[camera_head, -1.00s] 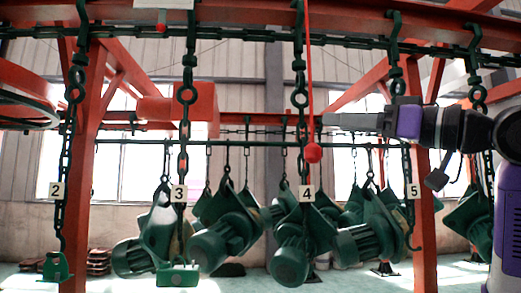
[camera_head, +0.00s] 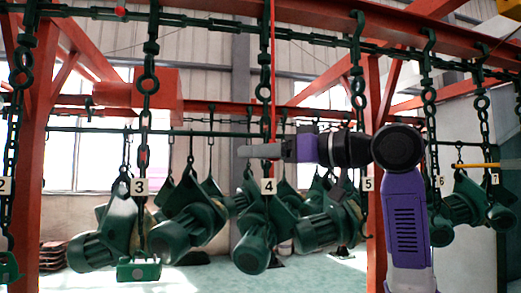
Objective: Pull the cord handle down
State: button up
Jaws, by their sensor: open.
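The red cord (camera_head: 273,70) hangs straight down from the top of the picture, in front of the chain with tag 4. Its lower end meets my gripper (camera_head: 258,151). The red ball handle at the cord's end is not visible here and seems to be hidden by the gripper. My gripper points left, with its grey fingers level across the line of the cord and chain. The fingers are open. I cannot tell whether they surround the handle or are only in front of it.
Dark green chains with number tags, such as tag 3 (camera_head: 140,186) and tag 4 (camera_head: 268,186), hang in a row. Several green motors (camera_head: 253,250) hang behind and below the gripper. A red post (camera_head: 376,220) stands between my gripper and upper arm in the picture.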

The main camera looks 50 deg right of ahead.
grip_shut()
dwell(1.5)
